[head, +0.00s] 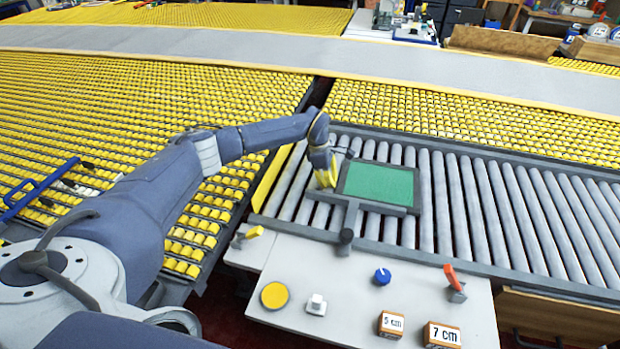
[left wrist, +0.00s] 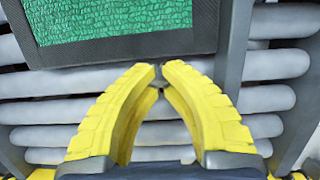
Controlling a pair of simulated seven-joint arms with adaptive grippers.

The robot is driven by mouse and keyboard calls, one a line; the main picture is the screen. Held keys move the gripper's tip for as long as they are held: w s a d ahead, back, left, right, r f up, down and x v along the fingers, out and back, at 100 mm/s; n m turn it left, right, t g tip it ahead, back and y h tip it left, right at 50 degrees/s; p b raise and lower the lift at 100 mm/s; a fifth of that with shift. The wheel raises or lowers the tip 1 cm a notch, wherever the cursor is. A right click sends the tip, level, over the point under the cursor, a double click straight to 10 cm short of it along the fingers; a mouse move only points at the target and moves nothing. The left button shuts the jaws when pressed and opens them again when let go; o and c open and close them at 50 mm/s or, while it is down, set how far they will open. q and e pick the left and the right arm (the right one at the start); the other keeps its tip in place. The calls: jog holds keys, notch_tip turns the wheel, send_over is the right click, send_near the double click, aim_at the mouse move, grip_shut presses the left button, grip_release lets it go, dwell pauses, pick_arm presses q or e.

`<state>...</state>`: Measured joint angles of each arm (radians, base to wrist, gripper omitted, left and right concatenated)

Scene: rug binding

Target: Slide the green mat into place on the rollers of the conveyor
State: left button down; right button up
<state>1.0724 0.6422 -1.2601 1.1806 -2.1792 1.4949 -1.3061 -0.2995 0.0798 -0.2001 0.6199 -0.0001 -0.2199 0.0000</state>
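The green mat (head: 379,183), with a dark border, lies on the grey rollers of the conveyor (head: 455,205). A grey bar (head: 385,208) runs along its near edge and another stands along its right side. My left gripper (head: 326,178) is low over the rollers at the mat's left edge. I cannot tell whether the tips touch the border. My right gripper is out of view.
The near panel carries a yellow button (head: 274,295), a blue dial (head: 382,276), a red lever (head: 452,277) and blocks marked 5 cm (head: 391,324) and 7 cm (head: 441,335). Rollers to the mat's right are clear.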

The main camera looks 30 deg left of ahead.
pick_arm(q)
jog(key=shift+w+d, duration=0.15)
jog(key=shift+d, duration=0.5)
